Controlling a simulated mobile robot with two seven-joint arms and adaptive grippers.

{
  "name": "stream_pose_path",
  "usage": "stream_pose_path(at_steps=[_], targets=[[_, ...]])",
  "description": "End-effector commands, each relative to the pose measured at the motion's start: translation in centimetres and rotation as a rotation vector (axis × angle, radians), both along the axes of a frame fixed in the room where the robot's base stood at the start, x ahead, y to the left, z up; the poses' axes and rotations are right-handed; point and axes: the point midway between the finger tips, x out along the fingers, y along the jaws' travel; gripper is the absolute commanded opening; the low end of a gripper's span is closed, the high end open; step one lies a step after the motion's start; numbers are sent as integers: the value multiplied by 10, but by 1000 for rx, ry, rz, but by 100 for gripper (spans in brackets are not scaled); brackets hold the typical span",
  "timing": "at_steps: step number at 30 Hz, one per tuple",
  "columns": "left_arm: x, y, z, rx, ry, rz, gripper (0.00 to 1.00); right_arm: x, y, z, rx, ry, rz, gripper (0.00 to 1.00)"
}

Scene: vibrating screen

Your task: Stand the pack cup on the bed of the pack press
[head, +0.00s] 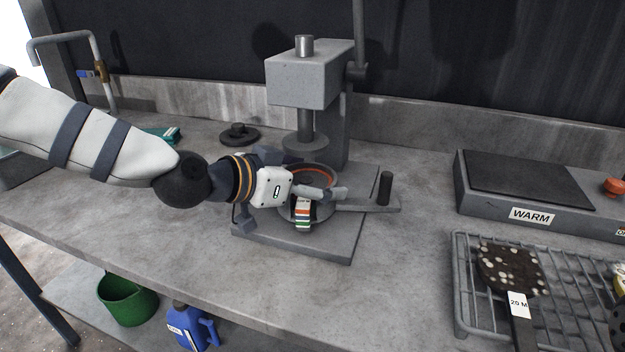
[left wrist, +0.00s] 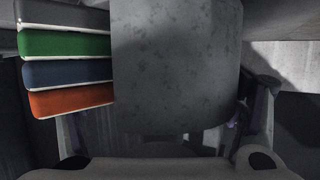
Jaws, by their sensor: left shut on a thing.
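The pack cup (head: 325,211) is a grey round cup with an orange-brown ring inside its rim and a striped tag on its front. It is over the bed (head: 345,240) of the pack press, under the press's round ram plate (head: 305,143). It looks upright; I cannot tell whether its bottom touches the bed. My left gripper (head: 322,193) comes in from the left and is shut on the cup, hiding part of it. In the left wrist view the cup's grey wall (left wrist: 175,65) fills the middle, with the striped tag (left wrist: 66,60) beside it. My right gripper is out of view.
A flat grey arm with a black knob (head: 385,188) sticks out right of the cup. The press column (head: 335,130) stands behind. A WARM hotplate (head: 530,190) and wire rack (head: 470,300) are at right. A dark disc (head: 239,134) lies behind my arm. The front bench is clear.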

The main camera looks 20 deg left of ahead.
Motion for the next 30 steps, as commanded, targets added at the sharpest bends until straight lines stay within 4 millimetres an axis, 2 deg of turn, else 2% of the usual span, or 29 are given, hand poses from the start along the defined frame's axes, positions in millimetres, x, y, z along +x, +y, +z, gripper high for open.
stream_pose_path(at_steps=[3, 4, 6, 17, 25, 30], targets=[[1, 0, 3, -1, -6, 0, 45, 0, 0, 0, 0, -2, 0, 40], [1, 0, 3, -1, -6, 0, 86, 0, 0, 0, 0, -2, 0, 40], [1, 0, 3, -1, -6, 0, 100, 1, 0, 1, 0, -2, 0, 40], [-2, 1, 1, 1, 1, 0, 100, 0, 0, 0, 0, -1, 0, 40], [-42, 26, 23, -3, -7, 1, 100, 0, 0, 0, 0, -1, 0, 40], [-57, 35, 30, -2, -4, 1, 100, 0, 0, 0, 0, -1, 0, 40]])
